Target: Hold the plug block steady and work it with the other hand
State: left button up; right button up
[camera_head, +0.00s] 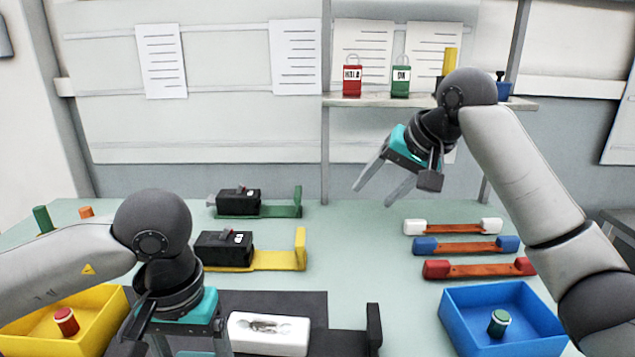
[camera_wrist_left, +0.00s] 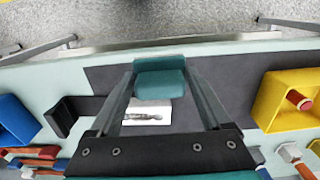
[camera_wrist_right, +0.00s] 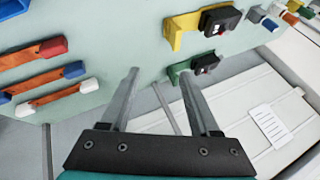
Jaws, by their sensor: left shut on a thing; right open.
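A teal block (camera_wrist_left: 160,82) sits between the fingertips of my left gripper (camera_wrist_left: 160,76) in the left wrist view, over the dark mat. I cannot tell for sure that it is the plug block. My left gripper is shut on it; in the head view its fingertips run off the bottom edge. A white block with a grey print (camera_head: 268,334) lies on the dark mat (camera_head: 290,300) beside my left gripper. My right gripper (camera_head: 371,195) is open and empty, raised above the back of the table. Its spread fingers (camera_wrist_right: 160,72) also show in the right wrist view.
Two black breaker units (camera_head: 222,248) (camera_head: 238,203) have yellow and green brackets. Handled bars in white, blue and red (camera_head: 470,269) lie right. A yellow bin (camera_head: 105,300) and a blue bin (camera_head: 475,345) stand at the front. A shelf (camera_head: 430,101) holds red and green padlocks.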

jog(key=s+a+f+g+h, duration=0.2)
jog(key=s+f+g, duration=0.1)
jog(key=s+f, duration=0.1)
jog(key=n+g+h, duration=0.1)
jog(key=g+h, duration=0.1)
jog(key=g, duration=0.1)
send_near(375, 320)
notch_tip(375, 320, down, 10)
jog(key=shift+a+f, duration=0.15)
jog(key=shift+f, duration=0.1)
jog(key=shift+c, duration=0.3)
grip_shut()
dwell(1.1)
